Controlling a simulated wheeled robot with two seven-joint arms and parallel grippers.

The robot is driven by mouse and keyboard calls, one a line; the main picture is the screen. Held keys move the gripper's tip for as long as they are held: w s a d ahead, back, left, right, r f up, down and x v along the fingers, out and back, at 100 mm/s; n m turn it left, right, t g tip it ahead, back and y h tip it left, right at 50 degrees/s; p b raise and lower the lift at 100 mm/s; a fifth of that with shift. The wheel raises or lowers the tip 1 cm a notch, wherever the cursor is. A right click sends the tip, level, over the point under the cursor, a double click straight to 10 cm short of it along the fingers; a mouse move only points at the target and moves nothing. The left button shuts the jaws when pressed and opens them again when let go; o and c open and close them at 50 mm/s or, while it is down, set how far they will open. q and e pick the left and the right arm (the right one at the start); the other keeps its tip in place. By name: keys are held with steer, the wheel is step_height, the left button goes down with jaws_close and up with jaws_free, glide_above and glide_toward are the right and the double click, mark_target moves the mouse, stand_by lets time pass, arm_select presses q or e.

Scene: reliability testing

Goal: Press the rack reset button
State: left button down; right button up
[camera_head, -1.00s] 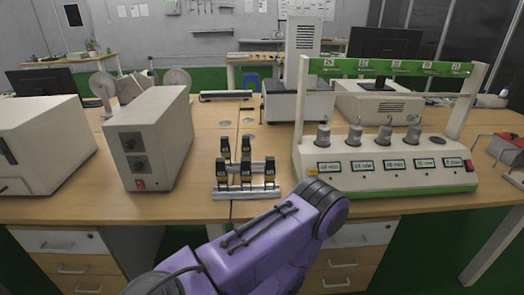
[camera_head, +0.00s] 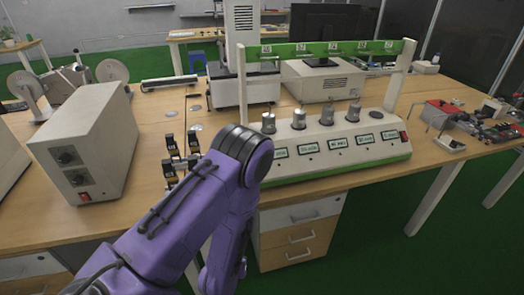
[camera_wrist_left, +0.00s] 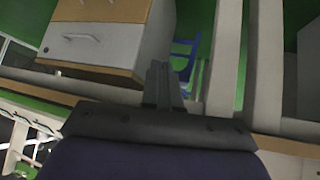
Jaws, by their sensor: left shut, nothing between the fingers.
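The rack is a white tester (camera_head: 355,158) with a green crossbar (camera_head: 310,50) on two posts, standing on the wooden bench in the head view. Several grey cylinders (camera_head: 299,119) sit on its top; the rightmost station has none. Its sloped front has several displays and a small red switch or button (camera_head: 404,136) at the right end. My purple left arm covers its lower left corner. My left gripper (camera_wrist_left: 165,82) shows only in the left wrist view, shut and empty, with cabinet drawers beyond it. My right gripper is not in view.
A beige box (camera_head: 85,145) with two knobs and a red switch stands at the left. A small stand with black-and-yellow pieces (camera_head: 170,170) is partly behind my arm. Cluttered parts (camera_head: 440,115) lie right of the rack. Drawers (camera_head: 300,235) are under the bench edge.

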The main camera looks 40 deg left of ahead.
arm_select(q)
steer(key=w+a+r+t+p, duration=0.1)
steer(key=w+r+t+p, duration=0.2)
steer(key=w+r, duration=0.7)
steer(key=w+a+r+t+p, duration=0.1)
steer(key=w+r+t+p, duration=0.3)
steer(key=w+r, duration=0.6)
step_height(320, 180, up, 7)
steer(key=shift+r+y+p, duration=0.1)
steer(key=shift+y+p, duration=0.2)
steer(key=shift+p, duration=0.35)
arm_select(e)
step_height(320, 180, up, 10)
arm_select(q)
steer(key=shift+w+a, duration=0.1)
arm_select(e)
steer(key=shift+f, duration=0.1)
arm_select(q)
steer(key=shift+w+a+f+b, duration=0.65)
steer(key=shift+a+f+b, duration=0.1)
steer(key=shift+f+b, duration=0.35)
steer(key=shift+w+a+f+b, duration=0.6)
steer(key=shift+a+f+b, duration=0.1)
steer(key=shift+f+b, duration=0.4)
steer(key=shift+w+a+f+b, duration=0.65)
steer(key=shift+a+f+b, duration=0.1)
steer(key=shift+f+b, duration=0.3)
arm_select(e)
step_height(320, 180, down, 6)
